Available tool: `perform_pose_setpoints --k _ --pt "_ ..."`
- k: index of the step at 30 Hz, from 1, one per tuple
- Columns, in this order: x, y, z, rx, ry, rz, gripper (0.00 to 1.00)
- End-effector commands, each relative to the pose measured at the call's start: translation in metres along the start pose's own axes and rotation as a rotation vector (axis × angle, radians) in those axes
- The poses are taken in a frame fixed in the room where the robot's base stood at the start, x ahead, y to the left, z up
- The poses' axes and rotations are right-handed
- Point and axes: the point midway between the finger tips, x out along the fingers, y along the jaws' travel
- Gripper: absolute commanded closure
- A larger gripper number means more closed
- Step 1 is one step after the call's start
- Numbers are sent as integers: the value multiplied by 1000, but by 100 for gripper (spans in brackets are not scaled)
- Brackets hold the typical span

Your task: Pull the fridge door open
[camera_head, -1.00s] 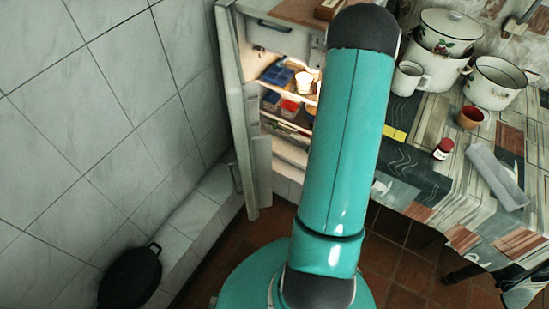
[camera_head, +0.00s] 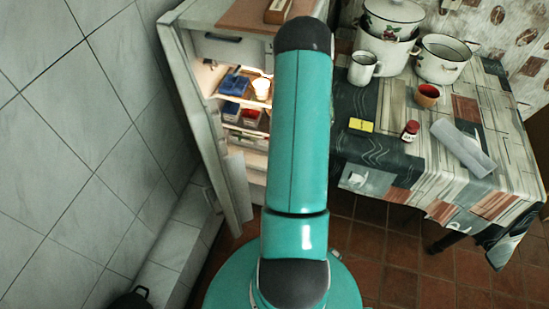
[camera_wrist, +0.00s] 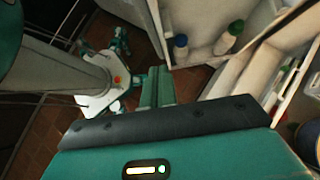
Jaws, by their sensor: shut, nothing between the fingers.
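The white fridge (camera_head: 232,50) stands at the back left with its lit inside showing. Its door (camera_head: 208,125) is open and swung out toward the tiled wall on the left. Shelves inside hold a blue box (camera_head: 235,85), a pale cup (camera_head: 261,88) and other items. In the wrist view the door's inner side (camera_wrist: 205,50) shows with bottles (camera_wrist: 230,36) on its rack. My gripper (camera_wrist: 157,85) is shut and empty, close to the door rack and the fridge interior. In the head view my teal arm hides the gripper and part of the fridge.
A cloth-covered table (camera_head: 400,140) stands right of the fridge, with enamel pots (camera_head: 443,60), a mug (camera_head: 364,68), a red jar (camera_head: 410,131) and a clay cup (camera_head: 427,96). A black pan (camera_head: 132,299) is low at left. Tiled floor (camera_head: 375,260) is clear at lower right.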

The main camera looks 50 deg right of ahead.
Motion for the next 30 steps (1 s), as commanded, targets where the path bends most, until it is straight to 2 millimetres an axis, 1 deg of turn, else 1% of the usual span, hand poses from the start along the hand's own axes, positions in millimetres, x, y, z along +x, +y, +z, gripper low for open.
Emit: perform_pose_setpoints --k 1,10,15,21,30 --pt "11 1 0 2 -3 3 100" --pt "71 0 0 0 -2 4 100" --pt "90 -2 19 -2 -1 2 100" --pt "99 -4 29 -2 1 1 100" --pt "99 -4 29 -1 0 0 100"
